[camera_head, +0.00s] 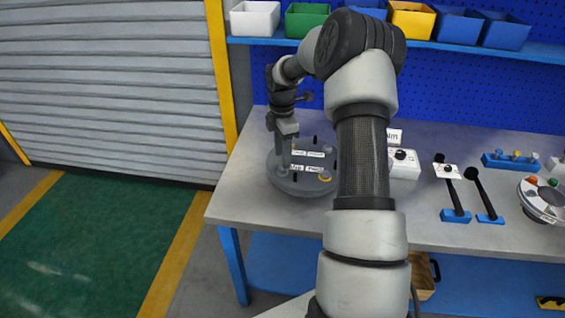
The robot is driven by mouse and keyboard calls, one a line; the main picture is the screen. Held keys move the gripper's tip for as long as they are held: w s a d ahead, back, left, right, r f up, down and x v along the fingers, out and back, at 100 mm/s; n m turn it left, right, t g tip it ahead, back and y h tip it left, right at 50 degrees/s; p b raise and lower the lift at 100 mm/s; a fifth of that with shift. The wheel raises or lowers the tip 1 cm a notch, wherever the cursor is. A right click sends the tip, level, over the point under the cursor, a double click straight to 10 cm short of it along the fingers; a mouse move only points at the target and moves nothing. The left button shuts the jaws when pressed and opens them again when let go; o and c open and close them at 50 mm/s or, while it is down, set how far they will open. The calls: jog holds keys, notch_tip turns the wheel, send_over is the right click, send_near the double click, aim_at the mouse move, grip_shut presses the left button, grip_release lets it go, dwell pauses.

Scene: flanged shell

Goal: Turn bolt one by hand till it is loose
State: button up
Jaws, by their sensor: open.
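The flanged shell (312,186) is a round grey disc at the left end of the workbench. White labels (314,154) and several dark upright bolts show on its top. The labels are too small to read surely, so I cannot tell which bolt is bolt one. My gripper (282,168) points down over the left part of the shell and is open. Its fingertips are close to the shell's left side. I cannot tell whether a bolt stands between the fingers. My own arm hides part of the shell's right side.
A white box with a black knob (403,163) stands right of my arm. Black-handled tools in blue holders (455,215) and a round device (545,200) are further right. Coloured bins (411,22) line the shelf behind. The bench front between shell and tools is clear.

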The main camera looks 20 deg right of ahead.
notch_tip(320, 180, up, 13)
dwell(0.5)
jog(key=s+a+r+m+t+h+p, duration=0.1)
jog(key=s+a+r+m+t+p, duration=0.15)
jog(key=s+a+r+m, duration=0.8)
jog(key=s+a+r+m+t, duration=0.1)
jog(key=s+a+r+m, duration=0.1)
jog(key=s, duration=0.8)
jog(key=s+a+r+m+t+y, duration=0.1)
jog(key=s+a+m, duration=0.3)
jog(key=s, duration=0.6)
jog(key=shift+s+a+r+m+t+p, duration=0.35)
jog(key=shift+r+m+t, duration=0.1)
jog(key=shift+r+t, duration=0.1)
